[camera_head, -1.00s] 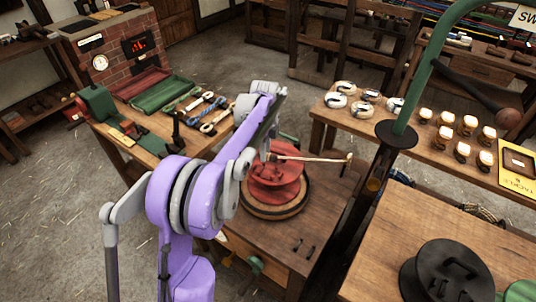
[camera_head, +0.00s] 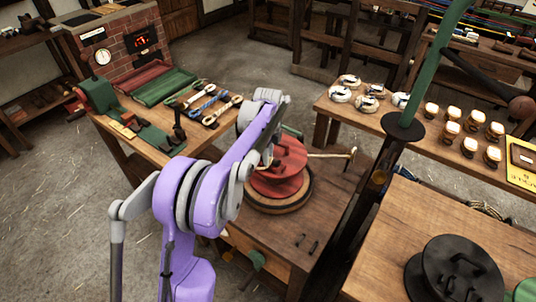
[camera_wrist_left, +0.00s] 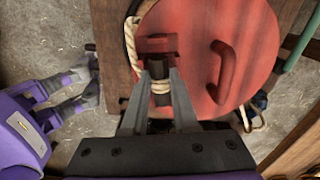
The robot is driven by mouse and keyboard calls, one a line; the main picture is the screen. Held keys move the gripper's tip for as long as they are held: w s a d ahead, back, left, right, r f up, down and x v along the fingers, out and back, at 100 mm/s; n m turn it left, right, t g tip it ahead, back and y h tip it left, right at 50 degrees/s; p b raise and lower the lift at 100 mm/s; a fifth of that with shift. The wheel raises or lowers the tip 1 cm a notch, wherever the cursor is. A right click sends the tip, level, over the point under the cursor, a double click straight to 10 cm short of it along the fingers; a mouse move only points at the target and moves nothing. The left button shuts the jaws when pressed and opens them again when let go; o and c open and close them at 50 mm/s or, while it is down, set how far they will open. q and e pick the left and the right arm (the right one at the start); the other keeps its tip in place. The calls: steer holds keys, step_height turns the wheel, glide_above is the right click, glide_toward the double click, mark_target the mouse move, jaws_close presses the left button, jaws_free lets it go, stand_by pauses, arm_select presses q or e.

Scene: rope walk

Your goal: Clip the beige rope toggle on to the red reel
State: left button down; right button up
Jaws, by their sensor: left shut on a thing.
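The red reel (camera_head: 284,172) lies flat on a round wooden base on the low bench. It fills much of the left wrist view (camera_wrist_left: 200,30), with a curved red handle and a red block (camera_wrist_left: 157,44) near its edge. My left gripper (camera_wrist_left: 158,78) is shut on the beige rope toggle (camera_wrist_left: 160,87), directly at the red block. I cannot tell whether the toggle is in the block or just against it. Beige rope (camera_wrist_left: 131,45) runs along the reel's edge. In the head view my left arm hides the toggle. My right gripper (camera_wrist_left: 80,90) shows at the left, fingers apart.
A thin rod with a knob (camera_head: 350,154) sticks out beside the reel. A dark post (camera_head: 350,215) stands right of it. A black reel (camera_head: 455,272) sits on the right table. The left bench holds a green tray (camera_head: 167,86) and coloured rope hanks.

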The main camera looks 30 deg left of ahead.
arm_select(q)
steer(key=shift+f, duration=0.4)
arm_select(e)
steer(key=shift+s+f, duration=0.1)
steer(key=shift+f, duration=0.15)
arm_select(q)
steer(key=c, duration=0.6)
jaws_free()
steer(key=shift+r+p, duration=1.3)
steer(key=shift+r, duration=2.25)
arm_select(e)
steer(key=r, duration=0.1)
steer(key=w+r, duration=0.2)
steer(key=r, duration=0.1)
steer(key=shift+r, duration=0.1)
steer(key=shift+s, duration=0.1)
arm_select(q)
steer(key=shift+r, duration=0.15)
step_height(320, 180, up, 10)
steer(key=shift+r, duration=0.25)
arm_select(e)
steer(key=shift+w+r+t, duration=0.2)
steer(key=shift+r+t, duration=0.1)
steer(key=shift+r, duration=0.15)
